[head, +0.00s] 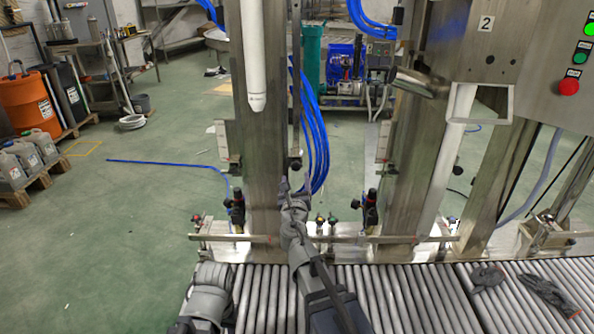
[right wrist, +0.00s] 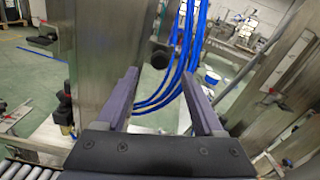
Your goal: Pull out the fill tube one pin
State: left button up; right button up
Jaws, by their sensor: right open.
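The white fill tube one (head: 254,60) hangs upright along the left steel column (head: 262,150). A black round knob (head: 296,165), which looks like its pin, sticks out on the right side of that column. In the right wrist view the knob (right wrist: 161,58) appears ahead, between the lines of my fingers. My right gripper (head: 288,186) is open, just below and in front of the knob, with nothing between its fingers (right wrist: 160,82). I cannot tell the exact gap to the knob. My left gripper is not in view; only a grey part of an arm shows at the bottom left.
Blue hoses (head: 315,135) hang close to the right of the column and knob. A horizontal rail (head: 340,239) and roller conveyor (head: 400,295) lie below. Dark gloves (head: 545,290) lie on the rollers at right. A control box (head: 565,60) stands at upper right.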

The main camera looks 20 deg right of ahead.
aim_at(296, 168)
jog(key=x, duration=0.7)
jog(key=shift+w+d, duration=0.1)
jog(key=shift+w, duration=0.2)
grip_shut()
dwell(1.1)
